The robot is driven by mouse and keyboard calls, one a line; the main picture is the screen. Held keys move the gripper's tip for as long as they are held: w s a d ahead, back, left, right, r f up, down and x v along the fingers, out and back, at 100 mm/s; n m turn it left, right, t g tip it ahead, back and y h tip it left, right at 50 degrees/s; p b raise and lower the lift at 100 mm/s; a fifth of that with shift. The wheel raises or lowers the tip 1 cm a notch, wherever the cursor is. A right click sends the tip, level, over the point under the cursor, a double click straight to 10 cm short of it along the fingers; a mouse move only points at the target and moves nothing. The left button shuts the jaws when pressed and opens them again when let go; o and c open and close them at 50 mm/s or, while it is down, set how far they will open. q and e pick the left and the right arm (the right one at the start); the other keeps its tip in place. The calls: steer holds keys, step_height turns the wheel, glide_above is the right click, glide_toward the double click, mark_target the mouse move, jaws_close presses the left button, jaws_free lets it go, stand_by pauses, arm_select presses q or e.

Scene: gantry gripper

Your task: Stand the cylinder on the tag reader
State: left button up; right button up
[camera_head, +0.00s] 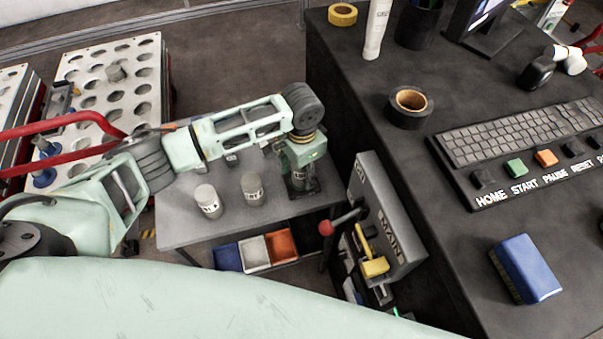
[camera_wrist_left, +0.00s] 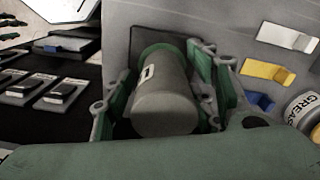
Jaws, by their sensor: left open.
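A grey cylinder with a white label (camera_wrist_left: 165,100) is between the two fingers of my left gripper (camera_wrist_left: 160,102) in the left wrist view. The fingers are open, one on each side; whether either touches it, I cannot tell. A dark square plate (camera_wrist_left: 121,62), likely the tag reader, shows at the cylinder's far end. The cylinder appears to stand on it, though contact is partly hidden. In the head view my left gripper (camera_head: 302,182) points down at the right side of the small grey table (camera_head: 185,225). My right gripper is not in view.
Two more grey cylinders, one (camera_head: 208,201) and another (camera_head: 252,189), stand on the table left of the gripper. Coloured bins (camera_head: 254,253) sit below its front edge. A MAIN switch box (camera_head: 385,215) rises close on the right. A perforated rack (camera_head: 115,85) stands behind left.

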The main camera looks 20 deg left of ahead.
arm_select(q)
step_height(320, 180, up, 10)
steer(key=shift+f+b, duration=0.1)
steer(key=shift+b, duration=0.5)
steer(key=shift+r, duration=0.6)
steer(key=shift+f, duration=0.1)
